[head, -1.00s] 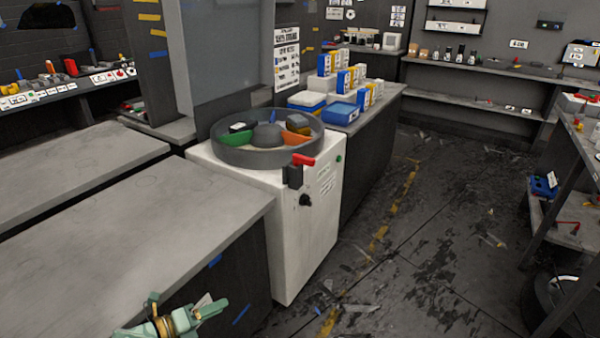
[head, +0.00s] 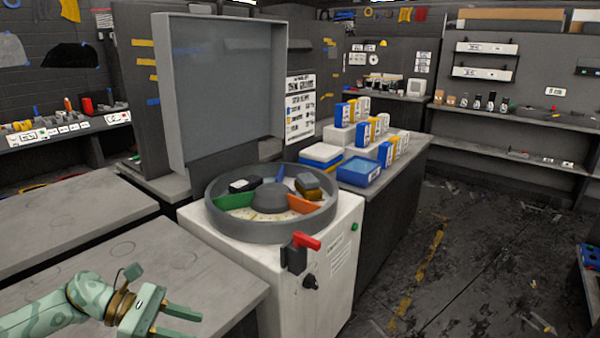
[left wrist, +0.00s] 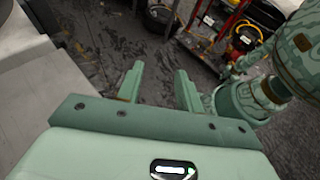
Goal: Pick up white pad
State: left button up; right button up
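A white slab (head: 321,153), which may be the white pad, lies on a blue box on the counter behind the round tray. I cannot tell for certain that it is a pad. My left gripper (head: 190,322) is at the lower left of the head view, over the near grey bench and well apart from the slab. In the left wrist view my left gripper (left wrist: 159,88) has its two fingers apart with nothing between them. My right gripper is not in view.
A round grey tray (head: 270,232) with coloured wedges and small blocks sits on a white cabinet (head: 330,275) with a red handle (head: 307,241). A blue bin (head: 360,171) and several small boxes stand on the counter. An upright panel (head: 215,90) rises behind the tray.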

aim_at(306, 180)
jog(key=i+l+u, duration=0.35)
jog(key=i+l, duration=0.6)
jog(key=i, duration=0.35)
jog(key=i+l+u, duration=0.35)
jog(key=i+l, duration=0.8)
jog(key=l, duration=0.15)
